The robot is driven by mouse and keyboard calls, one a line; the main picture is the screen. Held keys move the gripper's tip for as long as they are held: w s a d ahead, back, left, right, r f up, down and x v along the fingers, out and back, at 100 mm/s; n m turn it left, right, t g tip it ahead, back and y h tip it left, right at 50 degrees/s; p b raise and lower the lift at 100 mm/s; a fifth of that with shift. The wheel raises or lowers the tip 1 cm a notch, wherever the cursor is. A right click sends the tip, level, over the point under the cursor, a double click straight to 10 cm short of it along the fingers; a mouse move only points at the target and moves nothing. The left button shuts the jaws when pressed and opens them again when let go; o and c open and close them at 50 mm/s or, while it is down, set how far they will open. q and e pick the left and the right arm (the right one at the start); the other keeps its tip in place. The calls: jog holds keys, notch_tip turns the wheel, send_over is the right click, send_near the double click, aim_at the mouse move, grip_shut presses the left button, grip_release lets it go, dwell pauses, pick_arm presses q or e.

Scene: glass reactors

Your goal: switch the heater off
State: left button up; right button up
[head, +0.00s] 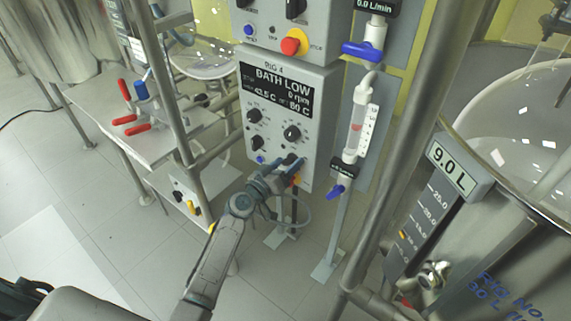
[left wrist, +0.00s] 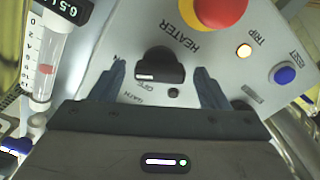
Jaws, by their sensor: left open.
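The heater knob (left wrist: 165,62) is black with a white mark and sits on the grey control panel (left wrist: 120,32), beside the word HEATER. Small lettering near the knob is partly hidden and hard to read. My left gripper (head: 284,172) is open, with one finger on each side of the knob in the left wrist view. I cannot tell whether the fingers touch it. In the head view the gripper is at the lower edge of the panel (head: 308,105), whose display reads BATH LOW, and covers the knob there. My right gripper is not in view.
A red button on a yellow base (left wrist: 218,10), a lit trip lamp (left wrist: 244,51) and a blue button (left wrist: 285,75) are close to the gripper. A flowmeter (head: 356,128) stands right of the panel. A steel post (head: 390,160) and a 9.0 L vessel (head: 480,250) are farther right.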

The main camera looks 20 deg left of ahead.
pick_arm(q)
jog(key=shift+c, duration=0.2)
jog(key=c, duration=1)
jog(key=shift+o, duration=0.2)
